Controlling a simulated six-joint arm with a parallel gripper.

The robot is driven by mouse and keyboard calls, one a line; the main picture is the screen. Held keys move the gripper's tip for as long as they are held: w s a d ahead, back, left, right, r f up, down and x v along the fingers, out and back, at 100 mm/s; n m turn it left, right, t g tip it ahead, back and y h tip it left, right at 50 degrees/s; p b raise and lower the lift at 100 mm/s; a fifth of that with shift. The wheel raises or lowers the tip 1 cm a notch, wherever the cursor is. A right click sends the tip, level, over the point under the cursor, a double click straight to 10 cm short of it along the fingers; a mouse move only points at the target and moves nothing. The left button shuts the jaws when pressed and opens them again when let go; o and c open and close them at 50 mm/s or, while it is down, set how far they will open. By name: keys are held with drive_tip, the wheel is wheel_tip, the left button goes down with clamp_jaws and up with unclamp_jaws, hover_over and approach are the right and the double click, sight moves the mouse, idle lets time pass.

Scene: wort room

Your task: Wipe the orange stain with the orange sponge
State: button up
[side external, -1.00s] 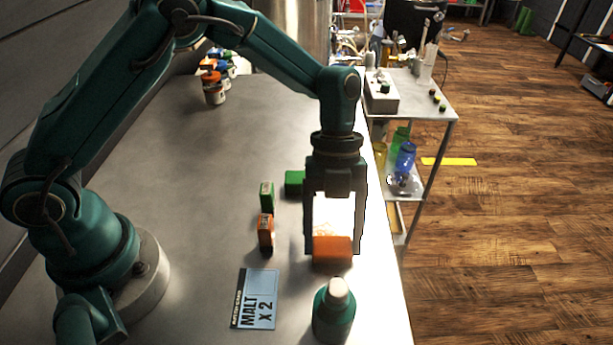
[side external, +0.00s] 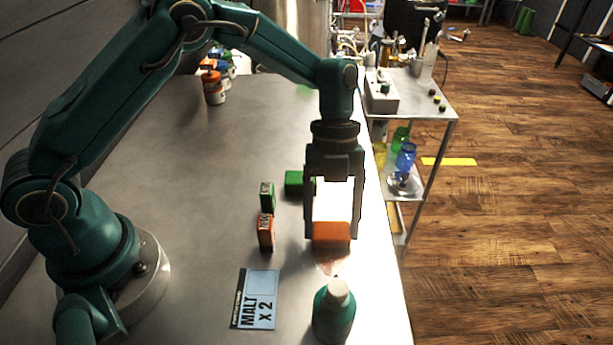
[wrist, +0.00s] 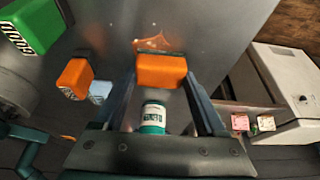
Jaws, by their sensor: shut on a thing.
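The orange sponge (side external: 331,233) is held between the two fingers of my gripper (side external: 333,236), near the right edge of the steel table. I cannot tell whether it touches the table. The orange stain (side external: 330,263) shows on the table just below the sponge in the side view. In the wrist view, orange marks of the stain (wrist: 152,43) show at the upper edge of the sponge (wrist: 161,71). Any part under the sponge is hidden.
A teal bottle with a pale cap (side external: 333,312) stands at the front. A card marked MALT x 2 (side external: 255,300) lies left of it. An orange box (side external: 266,231), a small green box (side external: 266,196) and a green block (side external: 294,184) sit left of my gripper.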

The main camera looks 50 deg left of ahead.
drive_tip(key=shift+s+d, duration=2.75)
drive_tip(key=shift+s, duration=0.05)
drive_tip(key=shift+s+a, duration=0.2)
drive_tip(key=shift+a, duration=0.2)
drive_tip(key=shift+w+a, duration=0.1)
drive_tip(key=shift+a, duration=0.15)
drive_tip(key=shift+w+a, duration=3.55)
drive_tip(key=shift+s+d, duration=3.8)
wheel_tip(320, 180, up, 8)
drive_tip(key=shift+w+a, duration=0.1)
